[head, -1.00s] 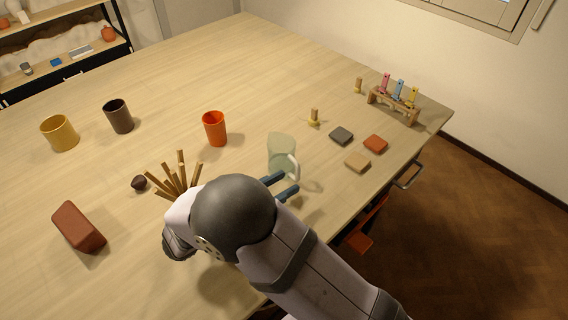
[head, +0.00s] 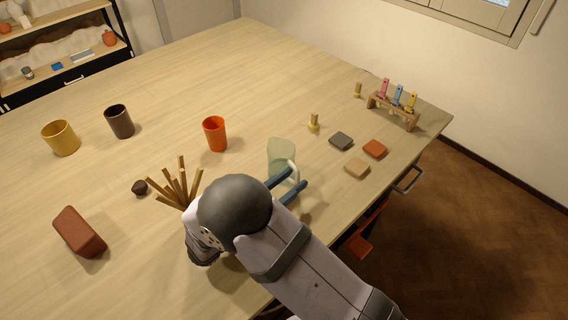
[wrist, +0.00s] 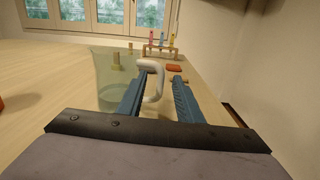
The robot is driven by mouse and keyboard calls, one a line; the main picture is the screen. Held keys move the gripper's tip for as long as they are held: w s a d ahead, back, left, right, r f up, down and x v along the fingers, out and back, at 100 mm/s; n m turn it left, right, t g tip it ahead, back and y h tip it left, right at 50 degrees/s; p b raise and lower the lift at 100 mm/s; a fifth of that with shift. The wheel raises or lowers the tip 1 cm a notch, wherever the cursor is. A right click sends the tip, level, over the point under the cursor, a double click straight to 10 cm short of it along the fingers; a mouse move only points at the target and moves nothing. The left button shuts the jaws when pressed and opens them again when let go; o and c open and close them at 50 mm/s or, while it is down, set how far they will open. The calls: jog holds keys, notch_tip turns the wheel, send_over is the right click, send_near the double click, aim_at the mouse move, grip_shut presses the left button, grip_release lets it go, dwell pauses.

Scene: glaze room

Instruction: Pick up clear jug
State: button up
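The clear jug (head: 281,152) is a pale greenish see-through vessel with a white handle, standing upright on the table. In the wrist view the jug (wrist: 112,72) fills the left centre, with its handle (wrist: 154,84) facing me. My gripper (head: 291,182) is at the jug's near right side. In the wrist view my gripper (wrist: 160,80) is open, with its two blue fingers apart and the outer bar of the handle showing between them. The left finger overlaps the handle's opening. I cannot tell whether either finger touches the jug.
An orange cup (head: 215,134) stands left of the jug. A holder of wooden sticks (head: 178,188) is close to my wrist. Grey (head: 341,141), red (head: 375,148) and tan (head: 357,168) tiles lie to the right. A small rack (head: 393,109) stands near the right edge.

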jog(key=shift+p+x, duration=0.35)
jog(key=shift+x, duration=1.1)
grip_shut()
jog(key=shift+r, duration=0.3)
jog(key=shift+r+b, duration=0.9)
jog(key=shift+r, duration=3.75)
